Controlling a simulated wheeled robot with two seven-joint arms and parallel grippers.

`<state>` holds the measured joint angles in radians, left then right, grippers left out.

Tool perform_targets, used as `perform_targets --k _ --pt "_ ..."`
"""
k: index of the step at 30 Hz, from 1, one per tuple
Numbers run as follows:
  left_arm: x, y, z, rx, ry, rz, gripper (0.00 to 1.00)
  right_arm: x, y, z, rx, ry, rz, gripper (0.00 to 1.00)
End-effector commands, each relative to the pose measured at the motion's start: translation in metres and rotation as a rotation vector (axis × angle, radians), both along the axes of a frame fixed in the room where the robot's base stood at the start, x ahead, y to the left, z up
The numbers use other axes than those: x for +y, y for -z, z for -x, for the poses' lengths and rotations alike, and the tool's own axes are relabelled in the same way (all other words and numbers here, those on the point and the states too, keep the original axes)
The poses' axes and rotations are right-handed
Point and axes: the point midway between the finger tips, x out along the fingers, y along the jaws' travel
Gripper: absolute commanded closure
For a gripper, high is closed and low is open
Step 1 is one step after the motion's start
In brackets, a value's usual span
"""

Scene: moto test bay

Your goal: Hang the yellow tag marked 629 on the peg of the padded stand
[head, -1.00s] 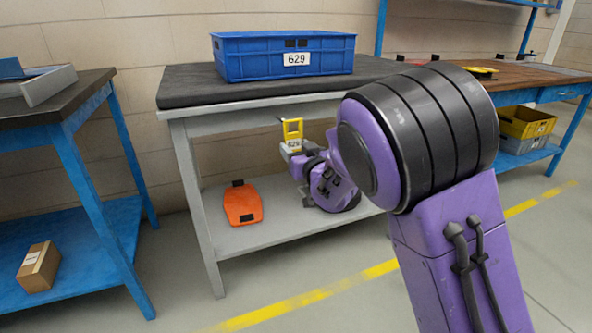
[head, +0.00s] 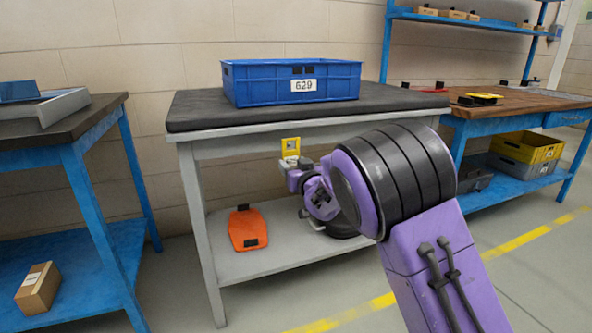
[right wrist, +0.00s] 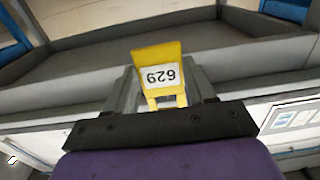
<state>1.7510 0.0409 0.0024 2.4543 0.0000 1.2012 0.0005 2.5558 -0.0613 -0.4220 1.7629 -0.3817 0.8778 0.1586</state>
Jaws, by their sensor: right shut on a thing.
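The yellow tag (head: 291,144) is held in my right gripper (head: 292,160), just below the front edge of the padded stand's top. In the right wrist view the tag (right wrist: 158,57) sits between the two grey fingers (right wrist: 163,88), its white 629 label upside down. The padded stand is a grey bench with a thick dark top (head: 195,110). A blue bin (head: 265,86), also labelled 629, stands on that top. I cannot make out the peg in either view. My left gripper is not in view.
An orange flat object (head: 248,231) lies on the stand's lower shelf (head: 225,262). A blue-legged bench (head: 75,150) stands at the left with a small carton (head: 38,290) on its shelf. At the right, a wood-topped bench (head: 530,103) holds a yellow crate (head: 527,145) below.

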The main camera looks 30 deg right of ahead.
Motion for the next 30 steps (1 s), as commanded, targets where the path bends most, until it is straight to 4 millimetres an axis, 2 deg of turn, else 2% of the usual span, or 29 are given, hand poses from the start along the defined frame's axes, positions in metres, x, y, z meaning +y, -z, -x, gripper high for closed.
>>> perform_targets --k 13,30 --pt "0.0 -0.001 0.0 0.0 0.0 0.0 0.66 -0.007 0.006 -0.027 0.0 0.0 -0.001 0.75" --pt "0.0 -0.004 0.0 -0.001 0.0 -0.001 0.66 -0.007 0.011 -0.031 -0.001 0.0 0.0 0.75"
